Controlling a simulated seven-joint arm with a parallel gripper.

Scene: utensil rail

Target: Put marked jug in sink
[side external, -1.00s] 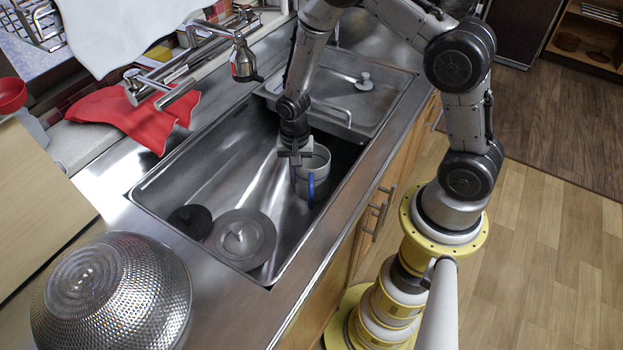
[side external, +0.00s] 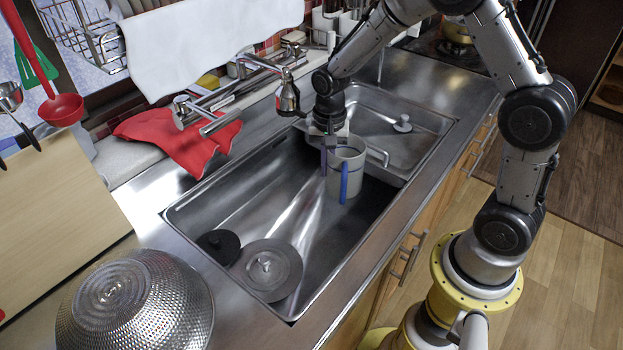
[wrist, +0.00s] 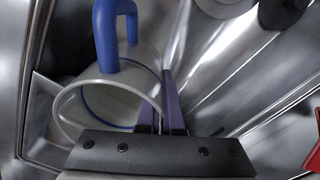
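The jug (side external: 338,172) is pale grey with a blue handle, upright over the right part of the large sink basin (side external: 235,195). My gripper (side external: 326,152) is at its left rim, with its fingers closed on the wall. In the wrist view the jug (wrist: 105,83) shows its open mouth, a blue line inside the rim and the blue handle. The purple fingers of my gripper (wrist: 162,100) pinch the rim there. The jug's underside and its gap to the basin floor are hard to judge. Any marking on its hidden side is not visible.
A round grey lid (side external: 268,270) and a black disc (side external: 218,246) lie in the basin's left end. A red cloth (side external: 180,138) lies behind the sink, and a metal colander (side external: 135,305) stands at the front left.

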